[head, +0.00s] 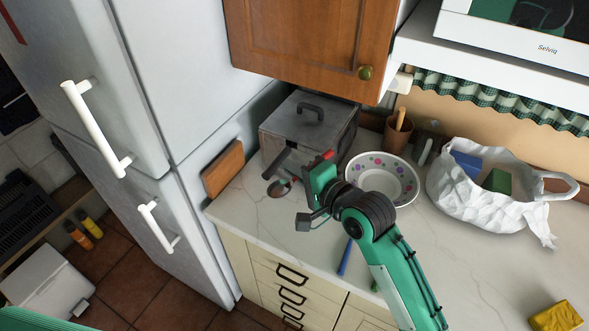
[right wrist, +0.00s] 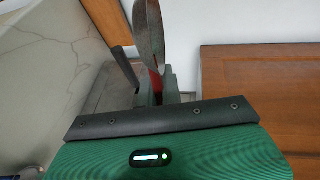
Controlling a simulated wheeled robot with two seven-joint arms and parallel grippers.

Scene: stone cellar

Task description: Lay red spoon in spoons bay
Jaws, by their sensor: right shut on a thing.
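The red spoon has a grey metal bowl and a red handle (right wrist: 154,84). My right gripper (head: 286,172) is shut on it and holds it above the counter, in front of the grey metal box. In the head view the spoon's bowl (head: 280,188) hangs left of the gripper, and a bit of red shows above the gripper. In the right wrist view the bowl points up, away from the palm. I cannot make out the spoons bay in either view. My left gripper is out of the head view.
A grey lidded box (head: 310,118) stands at the back, beside a wooden board (head: 223,170). A dotted bowl (head: 402,172), a brown utensil cup (head: 397,135) and a white bag (head: 470,210) stand to the right. A blue-handled item (head: 345,258) lies near the front edge.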

